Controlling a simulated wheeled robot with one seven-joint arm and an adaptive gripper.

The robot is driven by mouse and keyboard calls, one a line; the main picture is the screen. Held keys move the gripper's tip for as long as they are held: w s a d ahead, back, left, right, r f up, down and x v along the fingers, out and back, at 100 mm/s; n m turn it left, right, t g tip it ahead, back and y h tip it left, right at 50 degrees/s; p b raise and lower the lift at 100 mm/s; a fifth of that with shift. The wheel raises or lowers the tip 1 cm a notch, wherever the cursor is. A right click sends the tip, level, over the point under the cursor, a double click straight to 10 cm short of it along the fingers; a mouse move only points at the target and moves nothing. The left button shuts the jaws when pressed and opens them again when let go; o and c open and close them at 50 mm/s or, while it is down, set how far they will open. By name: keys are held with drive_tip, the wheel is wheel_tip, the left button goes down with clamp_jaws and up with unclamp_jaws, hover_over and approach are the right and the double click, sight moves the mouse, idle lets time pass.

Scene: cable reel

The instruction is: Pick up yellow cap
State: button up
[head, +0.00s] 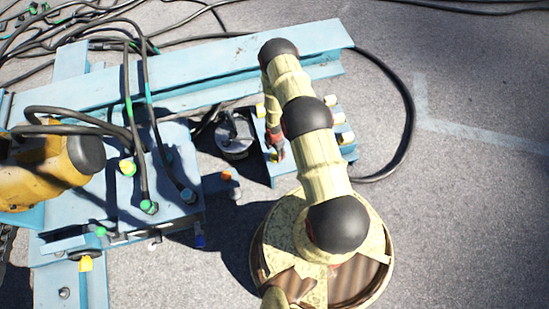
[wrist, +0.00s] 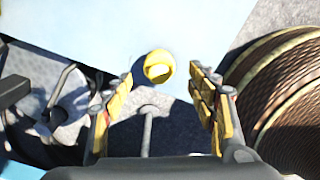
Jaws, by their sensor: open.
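The yellow cap (wrist: 158,67) is round with a paler middle and sits on a light blue surface at the top centre of the wrist view. My gripper (wrist: 163,82) is open, with its yellow-padded fingers on the left and right of the cap in the picture. Nothing is held between them, and I cannot tell how far the cap is from the fingertips. In the head view my gripper (head: 275,150) points down at the left side of a small blue block (head: 285,173). I cannot tell which cap there matches; my arm hides part of the block.
A cable reel (wrist: 290,100) is close on the right in the wrist view. A blue beam (head: 200,75) runs behind the block. A blue unit with cables and caps (head: 175,170) stands at left. A black cable (head: 408,110) loops at right; the asphalt beyond is mostly clear.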

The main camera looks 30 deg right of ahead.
sight(274, 154)
wheel_tip(274, 154, down, 5)
drive_tip(key=b, duration=0.3)
drive_tip(key=shift+r, duration=0.15)
drive_tip(key=shift+c, duration=0.4)
drive_tip(key=c, duration=1.1)
drive_tip(key=shift+c, duration=0.3)
